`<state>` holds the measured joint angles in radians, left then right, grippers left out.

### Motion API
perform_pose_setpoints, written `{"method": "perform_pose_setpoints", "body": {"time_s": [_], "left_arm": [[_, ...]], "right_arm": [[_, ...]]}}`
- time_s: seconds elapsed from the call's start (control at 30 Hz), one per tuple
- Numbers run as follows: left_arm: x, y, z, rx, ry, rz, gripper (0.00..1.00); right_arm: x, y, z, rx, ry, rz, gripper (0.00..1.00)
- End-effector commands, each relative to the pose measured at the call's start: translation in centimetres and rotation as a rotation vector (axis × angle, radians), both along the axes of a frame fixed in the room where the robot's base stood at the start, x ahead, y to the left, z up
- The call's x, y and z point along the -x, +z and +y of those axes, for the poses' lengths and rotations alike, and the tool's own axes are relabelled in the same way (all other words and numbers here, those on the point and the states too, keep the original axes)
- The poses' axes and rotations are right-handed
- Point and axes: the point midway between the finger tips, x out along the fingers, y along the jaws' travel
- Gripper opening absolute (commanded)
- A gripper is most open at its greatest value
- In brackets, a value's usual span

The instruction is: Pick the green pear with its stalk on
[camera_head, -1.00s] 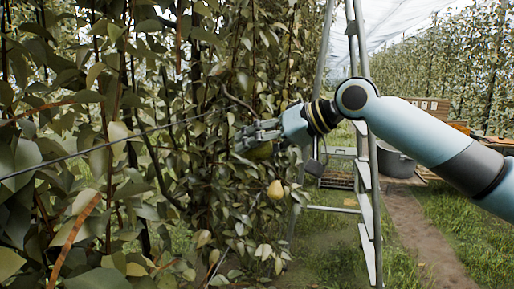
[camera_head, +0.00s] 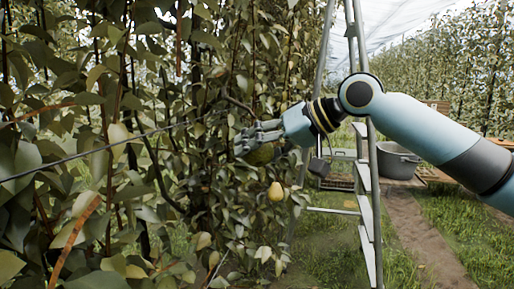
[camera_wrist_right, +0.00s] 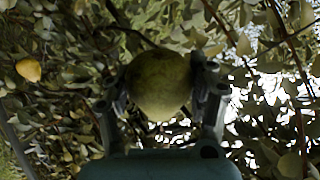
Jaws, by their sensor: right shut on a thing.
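A green pear (camera_wrist_right: 160,84) sits between the two fingers of my right gripper (camera_wrist_right: 163,90) in the right wrist view, with a finger against each side. In the head view my right gripper (camera_head: 259,139) reaches in from the right to the foliage, and the green pear (camera_head: 261,155) shows partly below its fingers. The gripper is shut on the pear. The stalk is hidden, and I cannot tell if the pear still hangs from the branch. My left gripper is not in view.
A yellow pear (camera_head: 275,191) hangs just below and right of the gripper; a yellow fruit (camera_wrist_right: 29,70) shows in the wrist view. A stepladder (camera_head: 366,200) stands close behind my right forearm. A grey tub (camera_head: 398,162) stands beyond it. A wire (camera_head: 100,147) crosses the leaves at left.

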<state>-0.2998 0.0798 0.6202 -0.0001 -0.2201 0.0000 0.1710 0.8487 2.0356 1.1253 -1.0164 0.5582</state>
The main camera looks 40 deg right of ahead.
Motion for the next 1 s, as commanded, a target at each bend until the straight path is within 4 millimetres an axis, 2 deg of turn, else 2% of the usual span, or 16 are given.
{"method": "perform_pose_setpoints", "body": {"time_s": [0.43, 0.87, 1.0], "left_arm": [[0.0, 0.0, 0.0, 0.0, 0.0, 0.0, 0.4], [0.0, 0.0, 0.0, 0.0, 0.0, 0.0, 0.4], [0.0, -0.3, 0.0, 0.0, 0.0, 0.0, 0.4]], "right_arm": [[2.5, -0.6, 1.5, -0.001, 0.001, 0.0, 0.21], [2.9, -0.6, 1.8, -0.001, 0.001, -0.002, 0.21], [3.7, -0.9, 2.2, 0.039, 0.002, -0.06, 0.21]]}}
